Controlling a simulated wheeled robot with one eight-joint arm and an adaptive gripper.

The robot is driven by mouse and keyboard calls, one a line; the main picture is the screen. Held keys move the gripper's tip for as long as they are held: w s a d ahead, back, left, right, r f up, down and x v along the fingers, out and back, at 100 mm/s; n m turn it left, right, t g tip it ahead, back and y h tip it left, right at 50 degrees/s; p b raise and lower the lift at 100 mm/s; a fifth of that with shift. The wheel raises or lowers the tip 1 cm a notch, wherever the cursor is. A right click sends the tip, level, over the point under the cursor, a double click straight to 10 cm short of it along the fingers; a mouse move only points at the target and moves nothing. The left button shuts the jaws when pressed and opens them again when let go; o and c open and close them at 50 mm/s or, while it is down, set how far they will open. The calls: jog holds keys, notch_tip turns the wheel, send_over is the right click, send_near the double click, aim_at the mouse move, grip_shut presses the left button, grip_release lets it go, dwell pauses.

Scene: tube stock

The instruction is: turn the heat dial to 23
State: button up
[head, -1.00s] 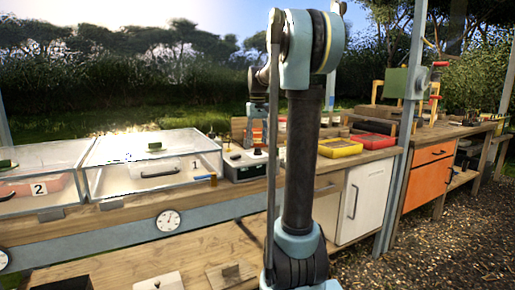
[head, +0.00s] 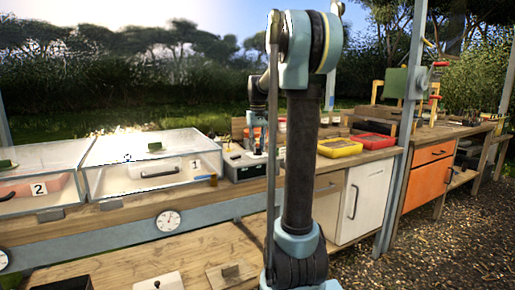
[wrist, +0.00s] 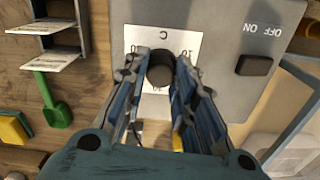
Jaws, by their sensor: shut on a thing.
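The heat dial (wrist: 160,75) is a round black knob on a grey control box (wrist: 215,35), with a white scale plate (wrist: 160,38) behind it marked "C" and numbers, upside down in the wrist view. My gripper (wrist: 162,62) is shut on the dial, with a blue-grey finger on each side. The fingers cover part of the scale, and I cannot read the dial's setting. In the head view the control box (head: 240,168) stands on the bench, with my gripper over it, partly hidden by my arm.
A black switch (wrist: 254,65) marked ON and OFF is on the box beside the dial. A clear-lidded case (head: 150,165) labelled 1 stands left of the box. Yellow (head: 340,147) and red (head: 374,141) trays lie to the right. A green scoop (wrist: 52,105) shows in the wrist view.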

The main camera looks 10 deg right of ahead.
jog(key=shift+m, duration=3.4)
jog(key=o, duration=1.1)
notch_tip(320, 180, up, 12)
jog(key=shift+w+f, duration=0.1)
